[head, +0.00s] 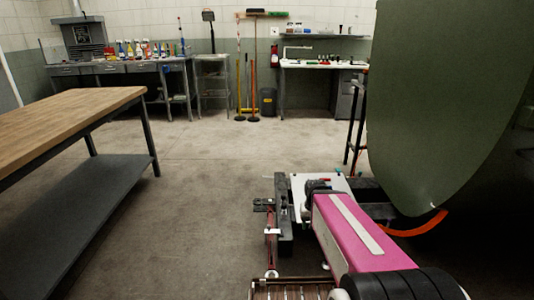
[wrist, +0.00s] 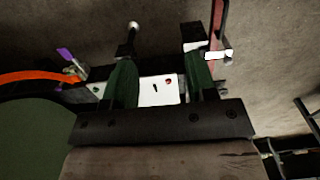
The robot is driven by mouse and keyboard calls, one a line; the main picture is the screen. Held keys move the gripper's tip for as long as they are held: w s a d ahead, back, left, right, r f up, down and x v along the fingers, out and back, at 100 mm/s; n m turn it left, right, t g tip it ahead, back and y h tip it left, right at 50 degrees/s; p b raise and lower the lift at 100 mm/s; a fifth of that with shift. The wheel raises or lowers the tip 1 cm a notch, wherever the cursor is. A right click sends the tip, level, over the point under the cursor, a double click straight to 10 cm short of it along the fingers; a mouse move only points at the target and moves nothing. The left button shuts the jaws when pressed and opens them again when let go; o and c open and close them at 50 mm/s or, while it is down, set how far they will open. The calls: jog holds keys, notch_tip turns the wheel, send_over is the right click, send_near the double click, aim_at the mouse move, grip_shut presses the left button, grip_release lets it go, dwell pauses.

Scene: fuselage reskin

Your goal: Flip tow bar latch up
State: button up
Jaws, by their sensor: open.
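A dull red bar, which looks like the tow bar (head: 272,250), runs along the floor left of my pink arm in the head view. It also shows at the upper right of the wrist view (wrist: 216,20). A small pale metal piece (wrist: 217,55) crosses it there and may be the latch; I cannot tell its position for certain. My gripper (wrist: 162,62) is open, with two dark green fingers spread apart and nothing visibly held. The pale piece lies just right of the right finger. In the head view my arm hides most of the gripper.
A white plate (wrist: 158,90) with a red dot shows between the fingers. An orange curved strip (head: 415,228) and large green panel (head: 440,100) stand close on the right. A wooden-topped bench (head: 70,118) stands left, with clear floor (head: 205,200) between.

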jog(key=w+a+f, duration=0.3)
jog(key=w+a, duration=0.1)
jog(key=w, duration=0.2)
jog(key=w+a+f, duration=0.3)
jog(key=w+a, duration=0.1)
jog(key=w, duration=0.2)
send_near(269, 226)
jog(key=shift+w+a, duration=0.1)
jog(key=shift+w, duration=0.2)
notch_tip(269, 226, down, 11)
jog(key=shift+s+r, duration=0.1)
jog(key=shift+r, duration=0.1)
grip_shut()
